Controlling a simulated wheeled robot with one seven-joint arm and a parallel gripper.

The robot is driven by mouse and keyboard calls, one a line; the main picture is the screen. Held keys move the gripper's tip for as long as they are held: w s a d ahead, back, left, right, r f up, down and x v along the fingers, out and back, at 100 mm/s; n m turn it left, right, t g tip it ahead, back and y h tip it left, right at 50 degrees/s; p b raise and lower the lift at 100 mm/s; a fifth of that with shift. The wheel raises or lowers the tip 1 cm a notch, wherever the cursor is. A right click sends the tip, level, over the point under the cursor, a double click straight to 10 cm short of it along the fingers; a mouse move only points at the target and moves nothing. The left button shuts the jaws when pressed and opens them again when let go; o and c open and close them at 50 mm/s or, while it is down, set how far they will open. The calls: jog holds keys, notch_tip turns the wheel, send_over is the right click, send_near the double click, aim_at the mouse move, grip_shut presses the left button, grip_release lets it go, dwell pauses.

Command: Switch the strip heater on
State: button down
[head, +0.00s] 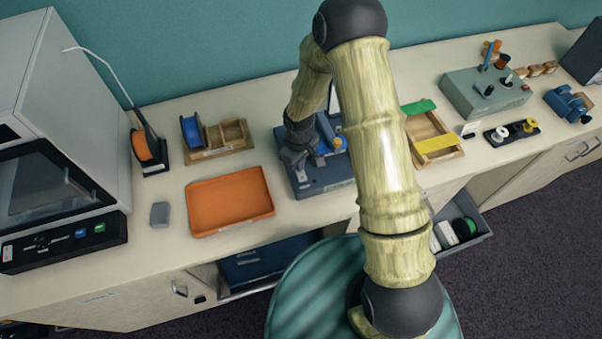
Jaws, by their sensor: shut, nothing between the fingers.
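A dark blue-grey bench device (326,184) stands on the worktop near the middle. It has a blue bar (326,130) and a small yellow part (338,143) on top. No readable label shows whether it is the strip heater. My gripper (297,164) is shut and empty, pointing down over the left part of this device. I cannot tell whether the fingertips touch it. My arm hides the device's right side, and my gripper hides part of its top, so its switch is not clear. A grey-green box (468,97) with black knobs stands farther right.
An orange tray (270,207), a grey block (159,213) and a wooden holder (215,151) lie to the left. A white enclosed machine (70,100) stands at far left. A wooden frame (460,152) is right of my arm. Drawers stand open below (482,236).

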jog(key=shift+f+b, duration=0.4)
jog(key=shift+f, duration=0.15)
dwell(0.4)
jog(key=shift+r+p, duration=2.6)
jog(key=shift+r, duration=1)
jog(key=s+d+r+m+t+b, duration=0.2)
jog(key=s+d+r+m+b, duration=0.5)
jog(key=s+d+r, duration=0.5)
jog(key=shift+s+d+r+m+t, duration=0.3)
jog(key=shift+d+r+m, duration=0.5)
jog(key=shift+m, duration=0.3)
